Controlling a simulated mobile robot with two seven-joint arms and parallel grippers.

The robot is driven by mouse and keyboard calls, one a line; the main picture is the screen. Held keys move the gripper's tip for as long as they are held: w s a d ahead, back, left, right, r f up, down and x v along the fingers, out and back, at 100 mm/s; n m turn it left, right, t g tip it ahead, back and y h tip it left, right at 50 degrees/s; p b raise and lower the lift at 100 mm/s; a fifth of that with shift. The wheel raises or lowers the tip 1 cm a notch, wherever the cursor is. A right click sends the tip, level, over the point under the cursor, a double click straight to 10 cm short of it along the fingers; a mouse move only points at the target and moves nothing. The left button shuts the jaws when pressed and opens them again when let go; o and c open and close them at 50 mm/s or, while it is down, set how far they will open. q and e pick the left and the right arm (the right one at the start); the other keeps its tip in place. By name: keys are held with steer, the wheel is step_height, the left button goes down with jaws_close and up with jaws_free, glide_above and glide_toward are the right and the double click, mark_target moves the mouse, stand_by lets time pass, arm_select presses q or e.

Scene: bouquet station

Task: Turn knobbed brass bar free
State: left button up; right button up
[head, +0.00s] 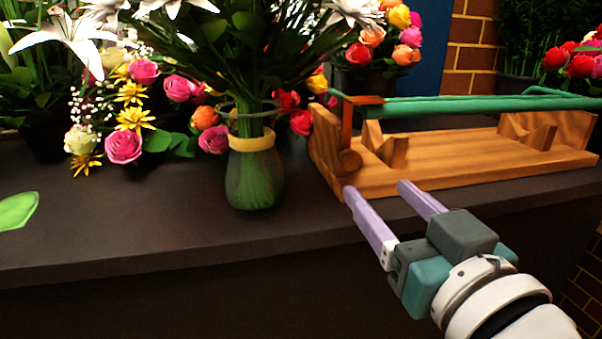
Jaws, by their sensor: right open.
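The knobbed brass bar (347,126) looks copper-brown. It stands about upright at the left end of a wooden cradle (460,169), with its round knob at the lower end and its top by the end of a green rod (490,105). My right gripper (376,188) is open and empty. Its two lilac fingers point up and left at the cradle's front edge, below the knob and apart from it in the picture. I cannot tell the gap in depth. My left gripper is out of view.
A glass vase (254,176) with a bouquet stands left of the cradle. Many flowers crowd the back of the dark counter (150,218). A green leaf (17,211) lies at the far left. The counter's front left is mostly clear.

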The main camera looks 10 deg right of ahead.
mark_target(352, 162)
steer(key=w+b, duration=0.1)
steer(key=w, duration=0.7)
steer(key=shift+w+a, duration=0.1)
steer(key=shift+w, duration=0.3)
jaws_close()
stand_by(1.0)
